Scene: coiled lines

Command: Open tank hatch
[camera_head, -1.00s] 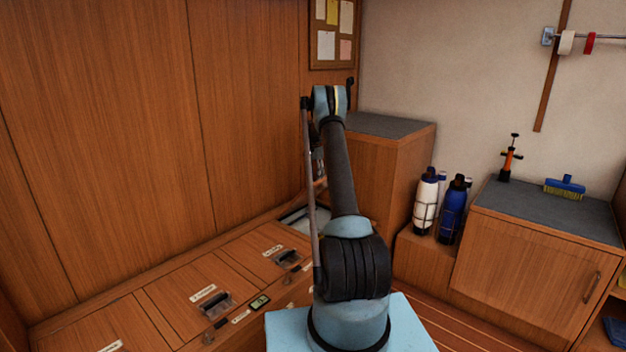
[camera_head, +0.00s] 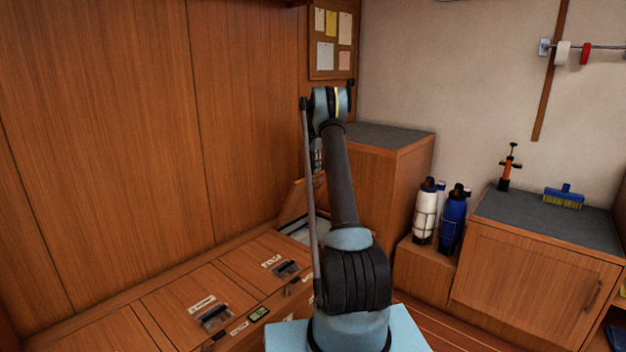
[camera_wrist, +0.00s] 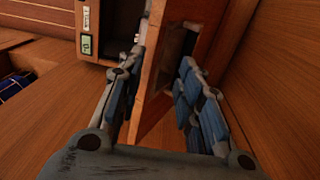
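The tank hatch (camera_head: 308,196) is a wooden lid standing raised at the far end of the low locker, partly behind my arm. A pale opening (camera_head: 295,229) shows below it. In the wrist view the hatch (camera_wrist: 162,75) stands as an upright panel between my fingers, with a dark recess in its right side. My gripper (camera_wrist: 160,95) has its fingers spread, one on each side of the panel. The left finger is close to the panel; whether it touches is unclear. In the head view my gripper is mostly hidden behind the arm.
The wooden wall (camera_head: 100,130) runs close along the left. Closed locker lids with latches (camera_head: 215,317) lie nearer. A tall cabinet (camera_head: 405,160) stands right of the hatch, with bottles (camera_head: 452,220) beside it. A lower cabinet (camera_head: 535,275) stands further right.

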